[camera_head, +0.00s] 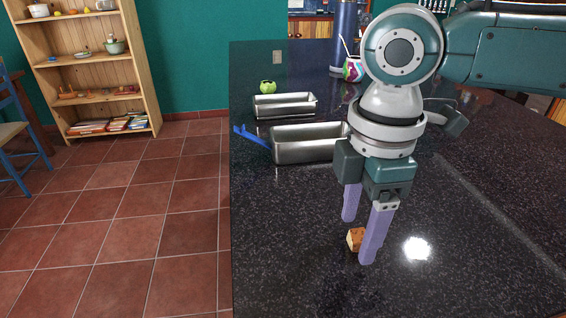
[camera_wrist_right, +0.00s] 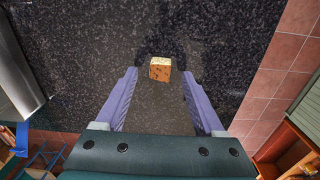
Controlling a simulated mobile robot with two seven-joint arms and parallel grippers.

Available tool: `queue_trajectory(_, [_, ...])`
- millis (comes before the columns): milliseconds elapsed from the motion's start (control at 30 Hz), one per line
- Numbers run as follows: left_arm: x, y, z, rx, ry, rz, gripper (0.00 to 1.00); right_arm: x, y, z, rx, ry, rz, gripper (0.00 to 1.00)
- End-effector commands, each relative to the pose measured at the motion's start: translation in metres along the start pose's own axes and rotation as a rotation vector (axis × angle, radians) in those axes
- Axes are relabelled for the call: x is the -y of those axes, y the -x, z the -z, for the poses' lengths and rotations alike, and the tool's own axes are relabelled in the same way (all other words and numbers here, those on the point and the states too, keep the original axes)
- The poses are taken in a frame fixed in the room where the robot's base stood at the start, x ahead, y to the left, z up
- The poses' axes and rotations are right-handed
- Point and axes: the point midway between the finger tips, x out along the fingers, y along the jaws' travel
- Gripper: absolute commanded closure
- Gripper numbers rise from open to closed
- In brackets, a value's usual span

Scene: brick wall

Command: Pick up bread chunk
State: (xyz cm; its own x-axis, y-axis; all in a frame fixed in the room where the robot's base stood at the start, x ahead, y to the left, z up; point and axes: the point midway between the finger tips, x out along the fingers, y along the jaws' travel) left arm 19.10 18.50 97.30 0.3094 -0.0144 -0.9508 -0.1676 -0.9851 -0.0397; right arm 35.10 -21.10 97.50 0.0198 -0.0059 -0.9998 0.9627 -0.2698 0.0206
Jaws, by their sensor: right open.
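The bread chunk (camera_head: 355,239) is a small brown block with a pale face, lying on the dark speckled countertop (camera_head: 290,240). In the head view my right gripper (camera_head: 359,238) points down over it, and one finger partly hides it. In the right wrist view the bread chunk (camera_wrist_right: 160,69) shows between the lines of the two fingers and just beyond their tips. That view shows the right gripper (camera_wrist_right: 160,84) open and empty, with a gap on both sides of the bread. My left gripper is not in view.
Two metal loaf pans (camera_head: 305,145) (camera_head: 284,105) stand farther back, with a blue utensil (camera_head: 252,137) by the nearer one. A green apple-like item (camera_head: 267,86), a patterned cup (camera_head: 353,69) and a blue bottle (camera_head: 343,38) are behind. The counter's near left is clear.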

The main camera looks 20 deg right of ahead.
Motion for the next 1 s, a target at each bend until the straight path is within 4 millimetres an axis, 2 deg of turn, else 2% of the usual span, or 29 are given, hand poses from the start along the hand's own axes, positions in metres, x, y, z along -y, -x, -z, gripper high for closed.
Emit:
queue_trajectory(100, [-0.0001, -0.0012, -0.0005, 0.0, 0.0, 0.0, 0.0, 0.0004, -0.0078, 0.0002, 0.0, 0.002, 0.0, 0.3])
queue_trajectory(300, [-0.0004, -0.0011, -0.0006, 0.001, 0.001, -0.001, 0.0, 0.0002, -0.0077, 0.0002, 0.0, 0.002, -0.001, 0.31])
queue_trajectory(900, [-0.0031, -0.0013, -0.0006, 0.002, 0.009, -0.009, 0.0, 0.0001, -0.0073, 0.0, 0.0, 0.001, -0.001, 0.98])
queue_trajectory(1000, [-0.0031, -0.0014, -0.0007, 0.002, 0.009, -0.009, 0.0, 0.0001, -0.0073, 0.0, 0.0, 0.001, -0.001, 1.0])
